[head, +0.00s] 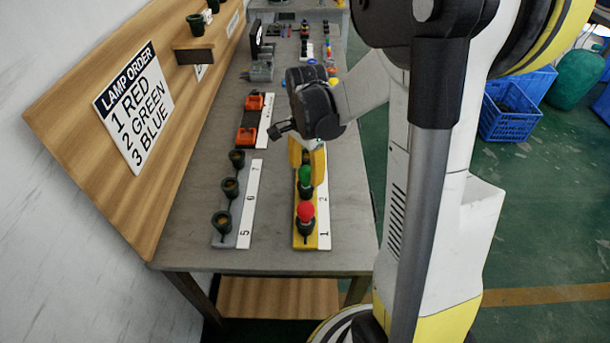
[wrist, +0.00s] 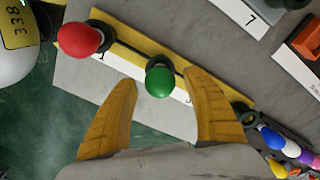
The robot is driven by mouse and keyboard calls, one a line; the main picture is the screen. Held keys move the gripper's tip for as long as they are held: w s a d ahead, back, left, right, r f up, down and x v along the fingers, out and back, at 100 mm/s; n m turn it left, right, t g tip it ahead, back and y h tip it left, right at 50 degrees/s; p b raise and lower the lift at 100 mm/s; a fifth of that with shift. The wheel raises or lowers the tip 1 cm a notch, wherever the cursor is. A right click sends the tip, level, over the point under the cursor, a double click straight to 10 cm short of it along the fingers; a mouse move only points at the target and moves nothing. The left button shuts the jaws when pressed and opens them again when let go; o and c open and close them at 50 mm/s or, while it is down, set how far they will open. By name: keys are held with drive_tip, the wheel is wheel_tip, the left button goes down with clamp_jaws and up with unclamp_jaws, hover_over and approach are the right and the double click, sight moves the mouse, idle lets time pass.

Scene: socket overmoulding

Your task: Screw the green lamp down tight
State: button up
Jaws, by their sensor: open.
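The green lamp (head: 305,175) stands at place 2 on the yellow strip (head: 299,240), behind the red lamp (head: 306,211) at place 1. My gripper (head: 308,160) is above the strip, its yellow fingers pointing down around the green lamp. In the wrist view, the green lamp (wrist: 159,81) shows between the two open fingers, with a gap on each side. Its base is mostly hidden under the bulb, so I cannot tell how deep it sits in its socket. The red lamp (wrist: 80,38) is left of the fingers.
A grey strip with empty dark sockets (head: 229,187) stands to the left, with orange parts (head: 247,135) behind it. Several coloured lamps (wrist: 275,138) lie past the yellow strip's far end. A sign (head: 135,105) lists red, green, blue. The front of the table is clear.

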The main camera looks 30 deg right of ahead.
drive_tip(key=n, duration=0.4)
drive_tip(key=c, duration=0.9)
drive_tip(key=m, duration=0.4)
drive_tip(key=shift+m, duration=0.3)
drive_tip(key=shift+c, duration=0.5)
drive_tip(key=shift+m, duration=1)
drive_tip(key=o, duration=1)
